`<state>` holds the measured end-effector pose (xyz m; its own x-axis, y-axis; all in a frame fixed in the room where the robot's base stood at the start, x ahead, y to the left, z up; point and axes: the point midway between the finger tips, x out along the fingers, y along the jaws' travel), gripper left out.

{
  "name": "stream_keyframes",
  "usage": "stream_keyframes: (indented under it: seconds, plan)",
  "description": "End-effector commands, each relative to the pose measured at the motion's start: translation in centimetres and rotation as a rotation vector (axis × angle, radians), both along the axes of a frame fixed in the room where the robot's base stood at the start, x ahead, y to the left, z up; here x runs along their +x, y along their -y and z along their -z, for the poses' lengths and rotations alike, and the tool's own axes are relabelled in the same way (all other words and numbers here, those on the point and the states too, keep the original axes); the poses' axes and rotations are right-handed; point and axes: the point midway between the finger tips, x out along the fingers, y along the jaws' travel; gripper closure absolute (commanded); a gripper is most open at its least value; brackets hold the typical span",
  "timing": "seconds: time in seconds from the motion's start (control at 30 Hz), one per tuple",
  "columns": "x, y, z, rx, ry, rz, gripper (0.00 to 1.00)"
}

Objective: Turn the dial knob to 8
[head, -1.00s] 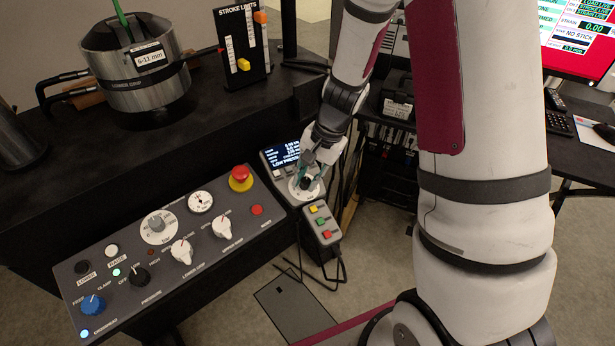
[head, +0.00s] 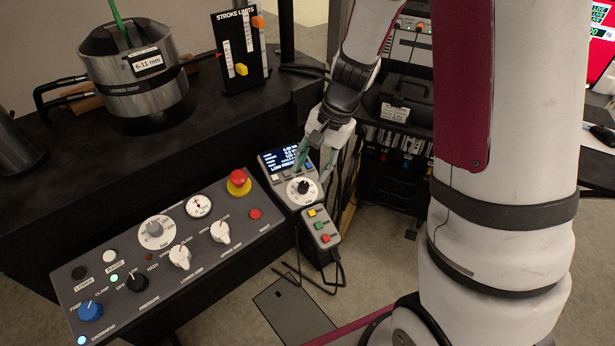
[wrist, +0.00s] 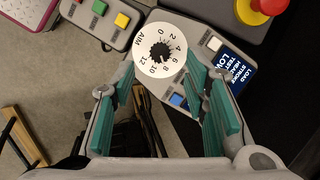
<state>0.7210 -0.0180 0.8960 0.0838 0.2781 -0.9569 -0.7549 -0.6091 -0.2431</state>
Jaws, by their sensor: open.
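The black dial knob (head: 303,187) sits on a round white dial plate on the small grey display box (head: 272,172). In the wrist view the knob (wrist: 161,50) shows from above, with AIM, 0, 2, 4, 6, 8, 10 and 12 around it. Which mark its pointer faces is too small to tell. My gripper (head: 315,163) is open and empty, behind and above the knob in the head view. In the wrist view its green-padded fingers (wrist: 160,82) stand wide apart, and the knob shows in clear view beyond their tips.
A pendant with yellow, green and red buttons (head: 321,229) is beside the dial. The large control panel (head: 120,262), with a red emergency button (head: 239,180), lies to the left. A metal cylinder (head: 135,72) and the stroke limits stand (head: 240,55) are at the back.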

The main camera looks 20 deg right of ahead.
Motion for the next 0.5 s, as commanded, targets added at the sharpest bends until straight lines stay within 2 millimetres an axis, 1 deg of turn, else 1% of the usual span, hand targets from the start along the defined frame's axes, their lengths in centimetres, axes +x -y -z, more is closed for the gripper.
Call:
stream_keyframes:
  seconds: [0.03, 0.2, 0.33, 0.5]
  plan:
    - [0.1, 0.3, -1.1, -0.001, 0.006, -0.001, 0.59]
    - [-0.3, 1.2, -4.0, -0.001, 0.004, 0.0, 0.59]
    - [-0.4, 1.6, -5.4, 0.0, 0.003, 0.001, 0.59]
    - [-0.5, 1.8, -6.1, 0.0, 0.001, 0.0, 0.59]
